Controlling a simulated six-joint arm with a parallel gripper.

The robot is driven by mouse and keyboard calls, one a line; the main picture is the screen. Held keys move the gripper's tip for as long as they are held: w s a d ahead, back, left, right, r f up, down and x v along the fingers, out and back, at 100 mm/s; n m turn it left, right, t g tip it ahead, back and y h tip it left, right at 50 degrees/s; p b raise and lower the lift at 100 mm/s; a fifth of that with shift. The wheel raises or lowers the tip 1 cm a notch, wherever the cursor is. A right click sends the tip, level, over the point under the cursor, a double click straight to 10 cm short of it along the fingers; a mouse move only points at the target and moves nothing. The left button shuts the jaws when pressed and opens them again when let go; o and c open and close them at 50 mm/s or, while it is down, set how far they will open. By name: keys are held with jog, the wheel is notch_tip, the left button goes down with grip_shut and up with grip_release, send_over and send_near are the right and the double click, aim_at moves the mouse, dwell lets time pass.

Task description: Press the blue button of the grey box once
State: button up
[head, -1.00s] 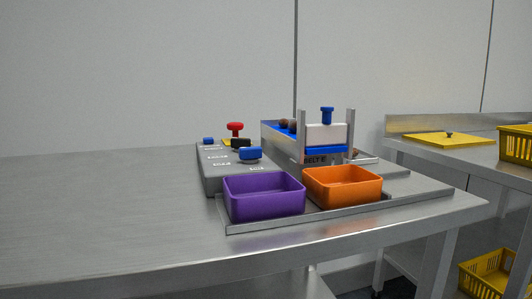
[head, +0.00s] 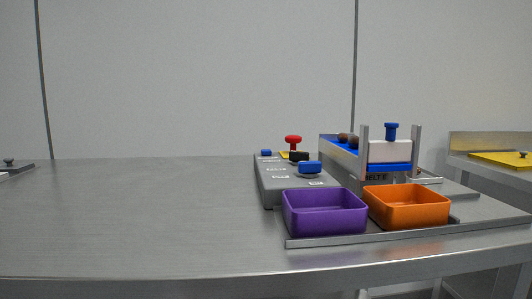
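The grey box (head: 277,186) stands on the steel table, right of the picture's middle, behind the purple bin. It has white labels too small to read. A blue button (head: 310,168) sits at its near end, and a smaller blue knob or button (head: 266,153) at its far end. A red mushroom-shaped button (head: 293,140) and a black knob (head: 299,156) sit between them. My gripper is not in view.
A purple bin (head: 324,213) and an orange bin (head: 405,207) stand in a low metal tray (head: 370,238) before the box. A blue-belted conveyor (head: 343,146) with brown dates and a gate with a blue knob (head: 391,131) stands right. The table's left (head: 130,220) is clear.

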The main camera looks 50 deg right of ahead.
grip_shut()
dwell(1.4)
